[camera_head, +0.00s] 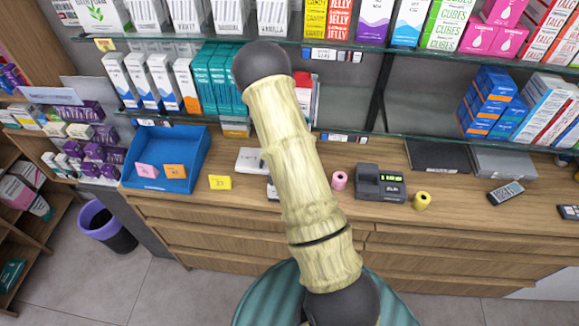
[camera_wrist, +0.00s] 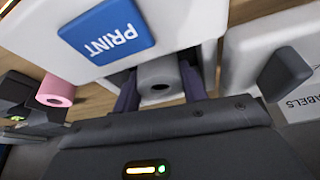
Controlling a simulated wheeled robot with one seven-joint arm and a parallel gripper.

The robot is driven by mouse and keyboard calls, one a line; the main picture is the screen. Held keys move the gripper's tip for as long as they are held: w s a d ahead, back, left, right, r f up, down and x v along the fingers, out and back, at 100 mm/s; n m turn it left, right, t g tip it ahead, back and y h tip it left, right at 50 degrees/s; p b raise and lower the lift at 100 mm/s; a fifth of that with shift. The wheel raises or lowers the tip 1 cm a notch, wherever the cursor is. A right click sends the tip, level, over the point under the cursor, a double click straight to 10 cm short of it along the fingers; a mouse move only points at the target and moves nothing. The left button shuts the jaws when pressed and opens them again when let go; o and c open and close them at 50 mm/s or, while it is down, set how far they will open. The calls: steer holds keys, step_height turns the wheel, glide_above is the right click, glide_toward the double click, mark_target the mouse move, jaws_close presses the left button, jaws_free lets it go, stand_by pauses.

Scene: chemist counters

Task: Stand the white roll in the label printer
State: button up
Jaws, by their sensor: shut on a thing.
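In the wrist view, the white roll (camera_wrist: 156,79) is between the two dark fingers of my gripper (camera_wrist: 157,88), which is shut on it. The round end and dark core hole of the roll face the camera. The white label printer (camera_wrist: 100,62) with a blue PRINT panel (camera_wrist: 107,31) is right around the roll in the picture. The roll shows at a gap in the white casing; I cannot tell whether it touches the base inside. In the head view my arm covers the gripper, the roll and most of the printer.
A pink roll (camera_head: 340,180), a dark terminal (camera_head: 380,183) and a yellow roll (camera_head: 422,201) stand right of my arm on the wooden counter. A blue tray (camera_head: 190,150) and yellow card (camera_head: 220,182) lie left. Glass shelves with boxes rise behind.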

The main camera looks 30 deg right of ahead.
steer(key=o, duration=0.8)
steer(key=shift+c, duration=0.2)
steer(key=shift+r+p, duration=0.3)
steer(key=shift+r, duration=0.1)
steer(key=b+v, duration=0.2)
steer(key=v, duration=0.9)
steer(key=shift+s+r, duration=0.2)
steer(key=shift+r, duration=0.1)
steer(key=shift+a, duration=0.15)
